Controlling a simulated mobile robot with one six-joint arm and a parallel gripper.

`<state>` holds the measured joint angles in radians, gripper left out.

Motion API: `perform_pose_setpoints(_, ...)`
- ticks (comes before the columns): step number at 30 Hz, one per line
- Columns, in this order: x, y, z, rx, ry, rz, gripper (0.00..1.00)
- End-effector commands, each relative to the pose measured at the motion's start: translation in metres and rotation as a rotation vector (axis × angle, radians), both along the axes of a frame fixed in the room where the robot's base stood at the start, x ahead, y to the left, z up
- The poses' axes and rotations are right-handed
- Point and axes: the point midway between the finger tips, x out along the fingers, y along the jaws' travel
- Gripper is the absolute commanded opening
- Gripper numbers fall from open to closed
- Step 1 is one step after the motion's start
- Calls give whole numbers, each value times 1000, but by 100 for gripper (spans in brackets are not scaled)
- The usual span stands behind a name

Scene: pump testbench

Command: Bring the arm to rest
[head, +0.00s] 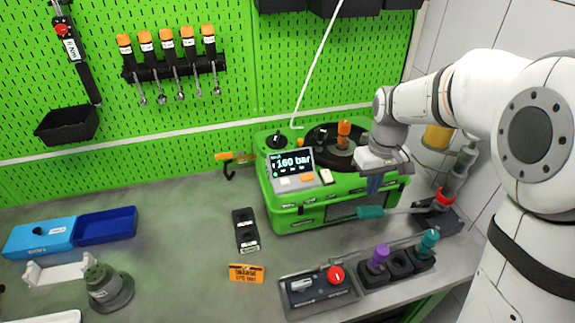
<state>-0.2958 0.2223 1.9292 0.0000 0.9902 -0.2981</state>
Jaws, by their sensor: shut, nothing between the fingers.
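My arm reaches in from the right side of the head view. My gripper (376,184) points down at the right part of the green pump testbench (290,212), in front of its dark round top. Its fingers are small here and look shut, with nothing seen between them. I cannot tell whether they touch the testbench. The display (290,162) on the testbench reads 160 bar. An orange-topped part (344,130) stands on the dark round top, just left of my wrist.
Holders with purple (379,254) and teal (429,240) knobs and a red-knob control box (335,274) stand at the front right. Blue trays (105,225) sit left. Bench room is clear left of the black block (245,230).

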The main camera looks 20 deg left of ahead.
Motion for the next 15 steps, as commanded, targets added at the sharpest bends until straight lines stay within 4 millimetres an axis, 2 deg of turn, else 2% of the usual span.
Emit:
perform_pose_setpoints(11, -1, -2, 0, 1, -3, -5, 0)
perform_pose_setpoints(15, -14, -17, 10, 8, -28, -52, 0)
